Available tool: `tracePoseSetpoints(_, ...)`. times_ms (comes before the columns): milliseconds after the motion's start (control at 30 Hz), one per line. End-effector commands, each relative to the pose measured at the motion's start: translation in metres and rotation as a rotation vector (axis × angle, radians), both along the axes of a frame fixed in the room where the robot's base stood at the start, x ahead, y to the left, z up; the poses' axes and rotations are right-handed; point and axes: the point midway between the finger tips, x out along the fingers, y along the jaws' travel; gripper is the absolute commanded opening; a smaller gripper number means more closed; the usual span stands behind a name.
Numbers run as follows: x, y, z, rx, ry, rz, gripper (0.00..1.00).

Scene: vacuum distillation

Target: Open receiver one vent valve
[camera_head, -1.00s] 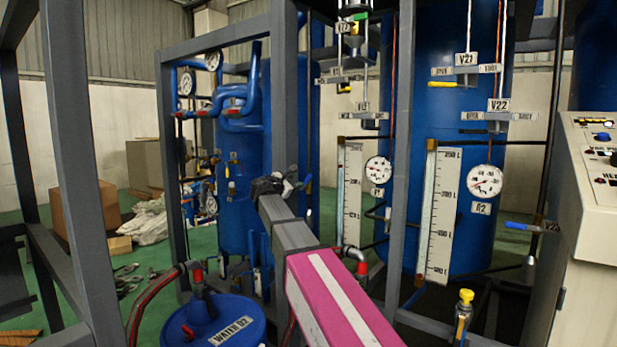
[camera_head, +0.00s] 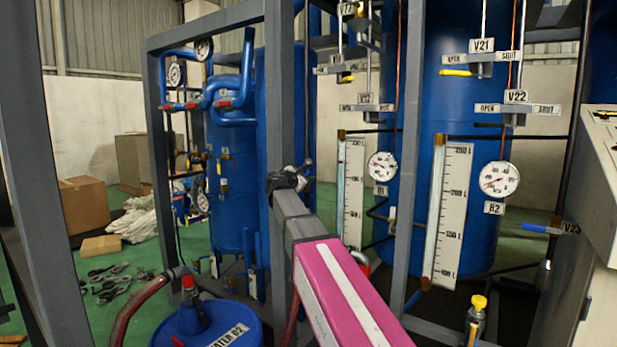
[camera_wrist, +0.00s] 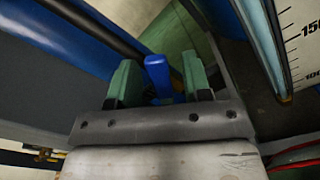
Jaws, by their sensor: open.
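My gripper (camera_wrist: 158,64) has green fingers, standing apart in the wrist view. A blue handle (camera_wrist: 158,76) shows between them; I cannot tell whether either finger touches it, and no label on it is visible. In the head view my gripper (camera_head: 290,178) is dark and small at the arm's far end, in front of the blue tanks. The receiver one tank (camera_head: 388,55), with its round gauge (camera_head: 382,166), stands right of the gripper behind a grey post. I cannot pick out the receiver one vent valve by label in the head view.
Grey frame posts (camera_head: 280,90) stand close around the arm. A scale board (camera_wrist: 295,40) is near the gripper on the right. A blue water drum (camera_head: 205,328) stands low left. A V23 valve handle (camera_head: 540,229) and a control console (camera_head: 603,180) are at right.

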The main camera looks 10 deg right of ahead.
Motion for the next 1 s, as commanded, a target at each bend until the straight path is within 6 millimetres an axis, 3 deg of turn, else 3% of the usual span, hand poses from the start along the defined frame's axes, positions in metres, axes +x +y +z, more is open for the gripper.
tracePoseSetpoints(200, 0.012, -0.012, 0.000, 0.000, 0.000, -0.001, 0.45)
tracePoseSetpoints(500, 0.013, -0.013, 0.000, 0.000, 0.000, 0.000, 0.45)
tracePoseSetpoints(567, 0.013, -0.013, 0.000, 0.000, 0.000, 0.000, 0.28)
tracePoseSetpoints(633, 0.013, -0.013, 0.000, 0.000, 0.000, 0.000, 0.06)
tracePoseSetpoints(667, 0.013, -0.013, 0.000, 0.000, 0.000, 0.000, 0.00)
tracePoseSetpoints(1000, 0.017, -0.009, 0.004, -0.070, 0.069, -0.001, 0.00)
